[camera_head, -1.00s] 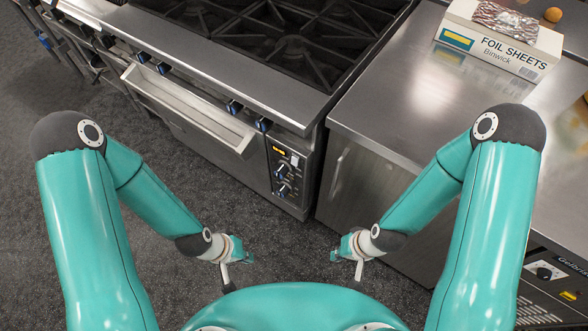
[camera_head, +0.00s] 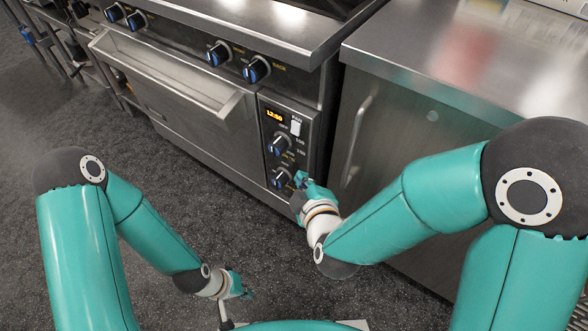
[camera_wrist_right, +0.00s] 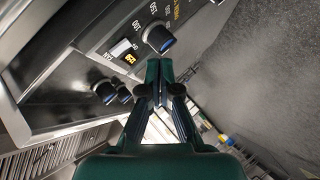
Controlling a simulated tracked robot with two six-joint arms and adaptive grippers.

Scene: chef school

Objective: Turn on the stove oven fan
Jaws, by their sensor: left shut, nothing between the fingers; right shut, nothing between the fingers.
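The stove oven (camera_head: 190,110) has a control panel at its right end. A small white fan switch (camera_head: 295,127), marked FAN, sits beside the lit clock display (camera_head: 275,115). In the right wrist view the switch (camera_wrist_right: 121,48) lies left of a blue-edged knob (camera_wrist_right: 158,38). My right gripper (camera_head: 312,186) is shut and empty near the lower panel knob (camera_head: 281,178), below the switch in the head view. Its fingertips (camera_wrist_right: 158,78) show just below the knob in the wrist view; contact is unclear. My left gripper (camera_head: 246,292) is shut and empty over the floor.
An upper panel knob (camera_head: 279,145) sits below the display. Several burner knobs (camera_head: 218,53) line the stove front above the oven door handle (camera_head: 165,72). A steel cabinet (camera_head: 400,135) with a vertical handle stands right of the panel. The dark floor (camera_head: 110,200) at left is clear.

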